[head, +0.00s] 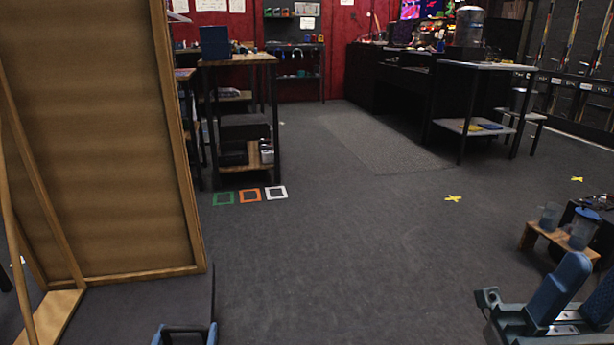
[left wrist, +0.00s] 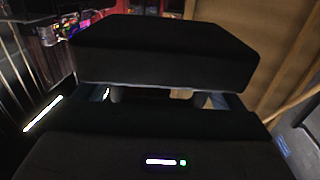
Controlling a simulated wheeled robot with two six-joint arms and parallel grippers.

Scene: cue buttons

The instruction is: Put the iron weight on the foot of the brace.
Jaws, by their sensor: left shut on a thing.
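The tall brown wooden flat (head: 100,140) stands at the left of the head view, with slim wooden struts leaning on it. The pale foot of the brace (head: 55,315) lies low at the bottom left. My left gripper (head: 185,335) shows only in part at the bottom edge, to the right of the foot. In the left wrist view a black block, the iron weight (left wrist: 165,55), sits between its jaws, which are shut on it. The flat (left wrist: 285,65) rises to the right there. The weight cannot be made out clearly in the head view.
A blue and grey-green part of my right arm fills the lower right. A small wooden stand (head: 545,238) with clear cups is behind it. A workbench (head: 238,60) stands beyond the flat. The grey floor (head: 330,250) in the middle is clear.

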